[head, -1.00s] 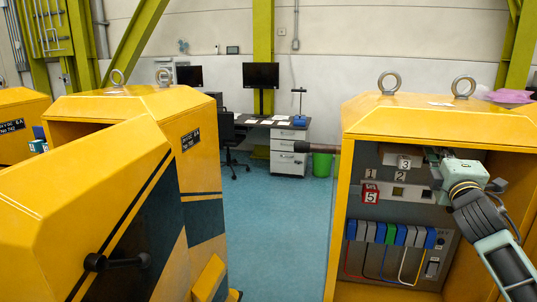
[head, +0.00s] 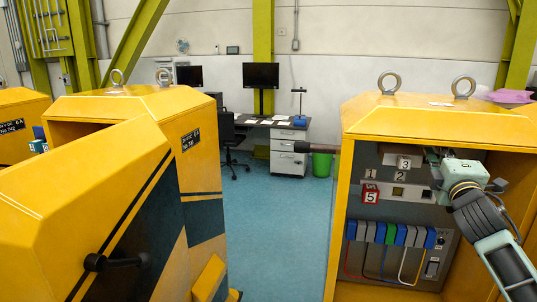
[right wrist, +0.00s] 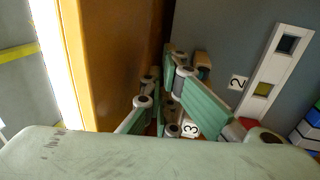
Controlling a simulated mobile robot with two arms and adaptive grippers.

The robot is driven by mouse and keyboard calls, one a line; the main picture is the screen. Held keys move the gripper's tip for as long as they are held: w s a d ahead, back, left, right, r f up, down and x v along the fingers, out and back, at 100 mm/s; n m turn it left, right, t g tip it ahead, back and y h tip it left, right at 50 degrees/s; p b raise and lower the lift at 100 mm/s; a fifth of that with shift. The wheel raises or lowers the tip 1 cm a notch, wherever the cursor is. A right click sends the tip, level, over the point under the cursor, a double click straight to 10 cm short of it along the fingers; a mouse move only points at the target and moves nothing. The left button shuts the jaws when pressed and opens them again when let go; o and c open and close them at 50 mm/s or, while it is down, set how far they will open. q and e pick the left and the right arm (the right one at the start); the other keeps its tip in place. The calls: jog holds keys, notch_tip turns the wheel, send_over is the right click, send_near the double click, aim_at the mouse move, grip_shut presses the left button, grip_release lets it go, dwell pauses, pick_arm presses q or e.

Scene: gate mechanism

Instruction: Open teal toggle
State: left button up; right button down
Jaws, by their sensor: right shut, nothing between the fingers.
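My right gripper (head: 434,158) reaches in from the right to the upper part of the panel in the open right-hand yellow cabinet (head: 400,118). It also shows in the right wrist view (right wrist: 176,62), with its pale green fingers shut and nothing between them. They are close to the panel, beside the number 3 tag (right wrist: 190,127). I cannot clearly make out a teal toggle in either view; my pale green gripper hides part of the panel's upper right. My left gripper is not in view.
The grey panel carries number tags, a white plate (right wrist: 270,70) with small windows, a red block marked 5 (head: 370,196) and a row of blue, grey and green switches (head: 390,234). The cabinet's side wall (right wrist: 118,60) stands close to my right gripper. Blue floor (head: 275,235) lies between cabinets.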

jog(key=shift+f, duration=0.1)
notch_tip(320, 180, down, 4)
jog(key=b, duration=0.3)
jog(key=shift+w+f, duration=0.15)
jog(key=shift+f, duration=0.05)
dwell(0.4)
jog(key=shift+r, duration=0.1)
jog(key=s+a+r+p, duration=0.1)
jog(key=s, duration=0.6)
jog(key=shift+a, duration=0.25)
jog(key=shift+r, duration=0.1)
